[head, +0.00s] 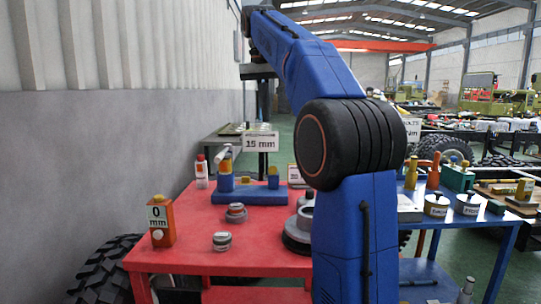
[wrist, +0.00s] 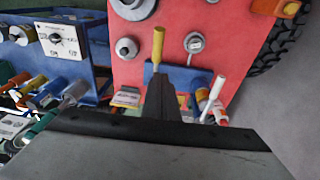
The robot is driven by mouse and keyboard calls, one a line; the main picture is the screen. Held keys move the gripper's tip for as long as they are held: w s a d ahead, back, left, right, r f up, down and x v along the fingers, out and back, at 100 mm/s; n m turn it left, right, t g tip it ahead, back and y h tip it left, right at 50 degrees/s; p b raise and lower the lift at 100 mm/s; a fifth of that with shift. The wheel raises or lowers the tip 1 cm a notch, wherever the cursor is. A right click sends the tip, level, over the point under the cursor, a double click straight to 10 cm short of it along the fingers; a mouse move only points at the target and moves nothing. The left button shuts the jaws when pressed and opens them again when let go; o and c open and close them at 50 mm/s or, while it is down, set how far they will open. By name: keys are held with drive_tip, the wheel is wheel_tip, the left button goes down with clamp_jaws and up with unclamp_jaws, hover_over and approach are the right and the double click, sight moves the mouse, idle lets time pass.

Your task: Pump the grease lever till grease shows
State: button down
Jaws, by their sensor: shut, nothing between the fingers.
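A blue fixture (head: 250,196) stands on the red table. At its left end is a post with an orange band and a slanted white-handled lever (head: 221,156); a yellow-topped post (head: 272,172) stands at its right. In the wrist view the fixture (wrist: 190,74) lies beyond my fingers, the white lever (wrist: 213,98) is to their right and a yellow rod (wrist: 158,46) stands just past the tips. My gripper (wrist: 160,80) is shut and empty, apart from the white lever. In the head view its fingers are hard to make out. I cannot tell whether any grease shows.
An orange gauge marked 0 mm (head: 160,222), small metal parts (head: 236,212) and a red-and-white bottle (head: 201,172) are on the table. A 15 mm sign (head: 260,141) stands behind. A blue bench (head: 484,225) is at right, a grey wall (head: 100,160) at left.

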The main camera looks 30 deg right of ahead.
sight(273, 170)
drive_tip(key=f, duration=0.4)
drive_tip(key=d+f, duration=0.1)
drive_tip(key=f, duration=0.7)
drive_tip(key=shift+d+f, duration=0.1)
drive_tip(key=shift+d, duration=0.05)
drive_tip(key=shift+s+f, duration=0.3)
drive_tip(key=shift+f, duration=0.4)
drive_tip(key=shift+s+f, duration=0.1)
drive_tip(key=shift+f, duration=0.05)
